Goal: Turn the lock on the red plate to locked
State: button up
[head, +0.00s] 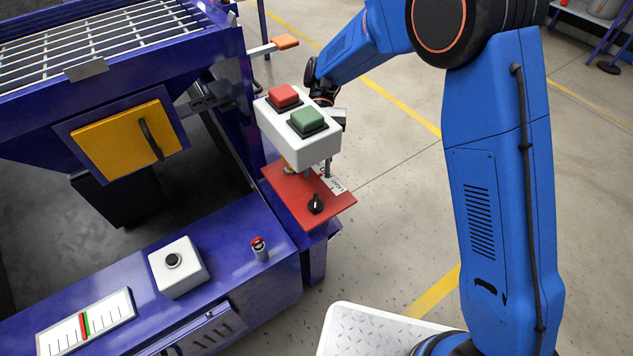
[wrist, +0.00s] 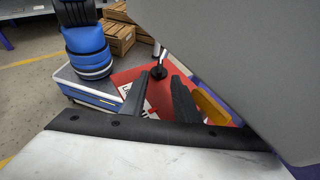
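The red plate (head: 283,190) juts from the front corner of the purple machine in the head view. A black knob-like lock (head: 316,204) stands on it near its front edge. In the wrist view the lock (wrist: 158,71) shows just beyond my gripper (wrist: 161,76). Its two dark fingers are spread apart with the red plate (wrist: 127,76) behind them, and nothing is seen between them. A white label is partly covered by the fingers, so the lock's setting cannot be read. In the head view my gripper is mostly hidden behind the button box.
A white box (head: 318,150) with red and green buttons overhangs the plate's rear. A grey surface (wrist: 240,60) fills the wrist view's upper right. A yellow part (wrist: 211,107) is beside the right finger. The machine's purple ledge (head: 222,240) carries a black-button box and small red-topped post.

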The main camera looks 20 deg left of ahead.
jog(key=shift+v, duration=2.35)
